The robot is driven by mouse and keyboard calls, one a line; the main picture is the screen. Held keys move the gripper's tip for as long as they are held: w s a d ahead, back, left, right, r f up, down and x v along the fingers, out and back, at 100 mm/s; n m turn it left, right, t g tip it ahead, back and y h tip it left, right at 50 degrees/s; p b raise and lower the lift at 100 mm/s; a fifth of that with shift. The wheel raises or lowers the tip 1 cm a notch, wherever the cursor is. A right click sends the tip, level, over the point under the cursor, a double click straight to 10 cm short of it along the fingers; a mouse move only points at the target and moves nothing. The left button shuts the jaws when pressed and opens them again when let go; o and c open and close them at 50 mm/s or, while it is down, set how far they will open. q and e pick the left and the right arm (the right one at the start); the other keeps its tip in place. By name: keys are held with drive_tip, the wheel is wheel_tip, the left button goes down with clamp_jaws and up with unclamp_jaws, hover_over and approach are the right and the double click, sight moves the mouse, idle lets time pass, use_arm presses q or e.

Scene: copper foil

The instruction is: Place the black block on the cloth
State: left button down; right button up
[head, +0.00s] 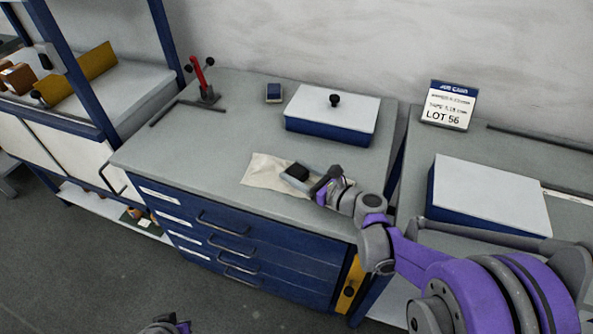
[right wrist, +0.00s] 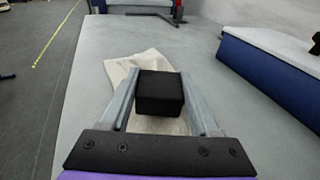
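The black block (head: 297,171) is over the cream cloth (head: 262,173) on the grey bench top in the head view. In the right wrist view the block (right wrist: 160,92) sits between the two grey fingers of my right gripper (right wrist: 160,85), with both fingers against its sides. The cloth (right wrist: 122,70) shows to its left, beyond it and beneath it. Whether the block touches the cloth or is slightly above it, I cannot tell. In the head view my right gripper (head: 300,177) reaches in from the right. A small part of my left gripper (head: 165,326) shows at the bottom edge; its fingers are not clear.
A blue box with a white lid and black knob (head: 332,110) stands behind the cloth. A LOT 56 sign (head: 447,106) stands on the right bench. The bench's left front is clear.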

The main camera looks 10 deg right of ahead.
drive_tip(key=o, duration=0.5)
drive_tip(key=shift+c, duration=0.2)
drive_tip(key=shift+r+p, duration=0.45)
drive_tip(key=shift+r, duration=0.05)
drive_tip(key=v, duration=1.2)
drive_tip(key=shift+d+r, duration=0.1)
